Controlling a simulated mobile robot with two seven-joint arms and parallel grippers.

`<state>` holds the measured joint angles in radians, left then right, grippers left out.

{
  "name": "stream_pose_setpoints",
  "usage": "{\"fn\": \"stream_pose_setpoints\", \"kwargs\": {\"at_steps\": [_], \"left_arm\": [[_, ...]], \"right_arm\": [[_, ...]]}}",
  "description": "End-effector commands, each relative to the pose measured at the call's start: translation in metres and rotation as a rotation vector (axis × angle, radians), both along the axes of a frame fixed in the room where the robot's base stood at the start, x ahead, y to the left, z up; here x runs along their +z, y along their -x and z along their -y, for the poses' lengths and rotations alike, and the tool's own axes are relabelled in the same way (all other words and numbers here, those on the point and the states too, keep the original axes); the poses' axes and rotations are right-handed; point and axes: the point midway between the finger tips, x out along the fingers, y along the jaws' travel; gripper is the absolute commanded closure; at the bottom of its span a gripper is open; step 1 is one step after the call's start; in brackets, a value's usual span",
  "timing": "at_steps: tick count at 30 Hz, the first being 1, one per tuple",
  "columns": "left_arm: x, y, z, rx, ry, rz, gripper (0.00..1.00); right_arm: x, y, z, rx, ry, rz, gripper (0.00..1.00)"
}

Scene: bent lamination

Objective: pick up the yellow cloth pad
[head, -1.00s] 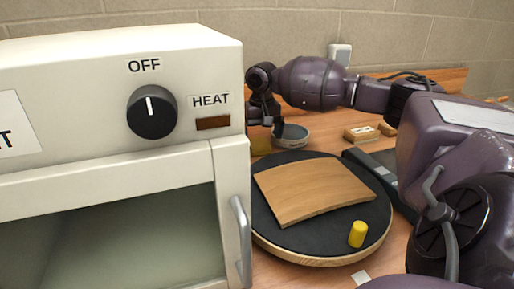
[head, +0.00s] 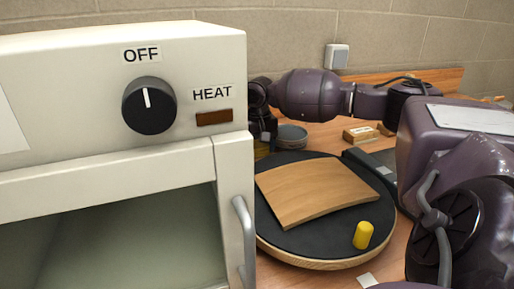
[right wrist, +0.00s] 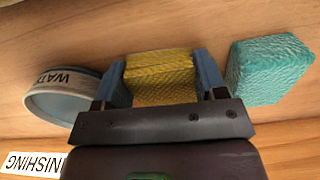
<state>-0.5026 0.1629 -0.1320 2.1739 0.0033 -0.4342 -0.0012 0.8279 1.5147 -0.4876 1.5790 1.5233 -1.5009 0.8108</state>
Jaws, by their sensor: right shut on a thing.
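The yellow cloth pad (right wrist: 160,78) sits between the two blue fingers of my right gripper (right wrist: 162,80) in the right wrist view. The fingers are shut on its two sides. In the head view my right gripper (head: 264,132) is at the far side of the table, partly hidden behind the cream oven. Only a small bit of the pad shows there, below the gripper. I cannot tell whether the pad touches the table. My left gripper is not in view.
The cream oven (head: 90,60) fills the left. A round black board (head: 300,238) carries a bent wooden sheet (head: 315,193) and a yellow cylinder (head: 363,235). A water tin (right wrist: 62,100) and a teal block (right wrist: 270,68) flank the pad.

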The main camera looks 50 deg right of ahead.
Motion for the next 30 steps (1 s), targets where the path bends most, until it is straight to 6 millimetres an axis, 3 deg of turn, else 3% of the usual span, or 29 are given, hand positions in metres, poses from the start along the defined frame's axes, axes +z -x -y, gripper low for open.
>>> {"fn": "stream_pose_setpoints", "kwargs": {"at_steps": [8, 24, 30], "left_arm": [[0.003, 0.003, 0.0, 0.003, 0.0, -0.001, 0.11], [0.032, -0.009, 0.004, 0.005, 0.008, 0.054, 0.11], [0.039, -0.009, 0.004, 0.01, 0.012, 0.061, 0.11]], "right_arm": [[0.015, 0.0, 0.0, 0.0, -0.001, 0.005, 0.57], [0.145, 0.0, 0.0, 0.0, -0.002, 0.012, 0.57], [0.18, 0.0, 0.0, 0.001, -0.001, 0.006, 0.57]]}}
